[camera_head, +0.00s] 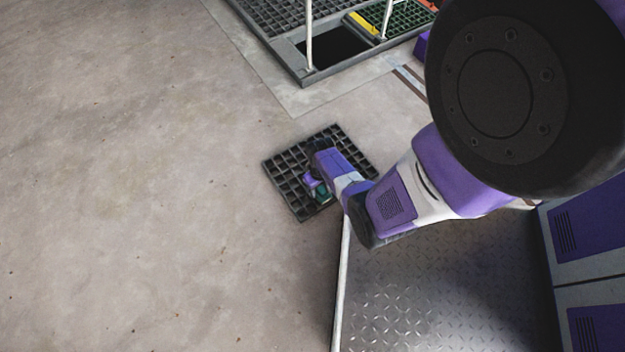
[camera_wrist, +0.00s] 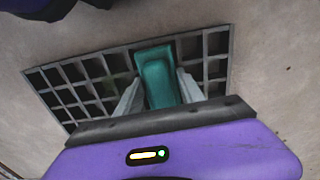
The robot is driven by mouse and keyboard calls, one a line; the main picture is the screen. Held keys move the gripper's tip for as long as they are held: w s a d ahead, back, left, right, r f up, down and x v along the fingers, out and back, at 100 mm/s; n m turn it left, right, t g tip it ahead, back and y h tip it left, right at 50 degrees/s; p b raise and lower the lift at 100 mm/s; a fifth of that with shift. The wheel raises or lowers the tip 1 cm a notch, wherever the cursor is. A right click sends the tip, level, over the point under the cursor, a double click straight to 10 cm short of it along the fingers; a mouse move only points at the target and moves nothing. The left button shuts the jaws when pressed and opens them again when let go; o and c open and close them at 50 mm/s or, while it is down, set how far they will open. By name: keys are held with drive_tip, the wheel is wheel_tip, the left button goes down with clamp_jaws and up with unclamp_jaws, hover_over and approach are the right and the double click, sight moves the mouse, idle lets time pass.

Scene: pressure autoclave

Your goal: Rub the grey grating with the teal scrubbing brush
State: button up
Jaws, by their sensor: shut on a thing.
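The grey grating (camera_head: 283,171) lies on the concrete floor, a dark square grid just off the corner of the metal plate. In the wrist view the grating (camera_wrist: 69,82) spans the upper middle. The teal scrubbing brush (camera_wrist: 158,80) is between the two fingers of my gripper (camera_wrist: 156,94), which is shut on it. In the head view only a small teal part of the brush (camera_head: 322,192) shows beside my gripper (camera_head: 318,190), over the grating. The brush's underside is hidden, so I cannot tell whether it touches the grating.
A diamond-plate metal surface (camera_head: 430,285) with a pale edge lies at the lower right. At the top, a framed floor opening (camera_head: 335,48) has white posts, grating panels and a yellow bar (camera_head: 364,22). Purple cabinets (camera_head: 590,235) stand at the right. The floor at left is clear.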

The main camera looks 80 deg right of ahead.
drive_tip(key=shift+w+a, duration=0.3)
drive_tip(key=r+p, duration=0.2)
drive_tip(key=r, duration=0.1)
drive_tip(key=shift+w+a+r, duration=0.15)
drive_tip(key=shift+w+r, duration=0.05)
drive_tip(key=shift+r, duration=0.1)
wheel_tip(320, 180, up, 5)
drive_tip(key=p, duration=0.5)
